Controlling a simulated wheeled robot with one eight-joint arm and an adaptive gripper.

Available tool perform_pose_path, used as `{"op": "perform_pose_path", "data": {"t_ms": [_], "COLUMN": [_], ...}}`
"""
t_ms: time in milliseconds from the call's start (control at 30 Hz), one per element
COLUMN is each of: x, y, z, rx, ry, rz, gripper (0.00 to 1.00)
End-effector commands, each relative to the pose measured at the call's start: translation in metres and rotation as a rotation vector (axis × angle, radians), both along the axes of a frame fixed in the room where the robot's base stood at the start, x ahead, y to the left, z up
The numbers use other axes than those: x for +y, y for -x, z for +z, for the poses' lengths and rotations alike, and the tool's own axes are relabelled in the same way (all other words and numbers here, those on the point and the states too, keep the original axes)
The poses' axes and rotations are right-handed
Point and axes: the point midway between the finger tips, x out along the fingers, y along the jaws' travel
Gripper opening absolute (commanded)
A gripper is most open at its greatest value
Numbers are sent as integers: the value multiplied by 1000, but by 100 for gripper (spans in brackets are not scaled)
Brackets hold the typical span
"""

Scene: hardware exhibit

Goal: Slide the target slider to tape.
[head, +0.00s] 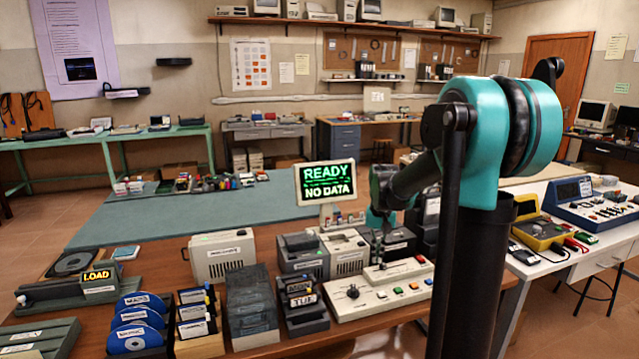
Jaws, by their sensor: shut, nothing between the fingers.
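My gripper (378,240) is at the end of my teal and dark arm, pointing down behind the beige control panel (345,308) on the wooden bench. It looks shut and empty, close to the dark and beige device boxes; I cannot tell if it touches them. The panel has a dark knob (352,291), several coloured buttons and a raised back strip. A green-grey unit (60,292) with a lit LOAD sign (97,276) and a pale round knob (22,299) is at the far left. Which part is the target slider, and any "tape" mark, is too small to tell.
A READY / NO DATA screen (326,182) stands behind the boxes. A beige drive box (222,256), blue discs (136,322), a disk holder (197,320), a clear case (251,305) and a TUE block (302,303) crowd the bench. A blue-green mat (180,218) behind is mostly clear.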

Motion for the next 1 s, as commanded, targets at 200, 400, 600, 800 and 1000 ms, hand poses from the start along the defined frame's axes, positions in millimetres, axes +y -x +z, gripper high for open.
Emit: {"op": "perform_pose_path", "data": {"t_ms": [200, 400, 600, 800, 1000], "x": [0, 0, -4, -7, -7], "y": [0, 0, 1, 1, 1], "z": [0, 0, 0, 0, 0], "rx": [0, 0, 0, 0, 0], "ry": [0, 0, 0, 0, 0], "rz": [0, 0, -1, 0, 0], "gripper": [0, 0, 0, 0, 0]}}
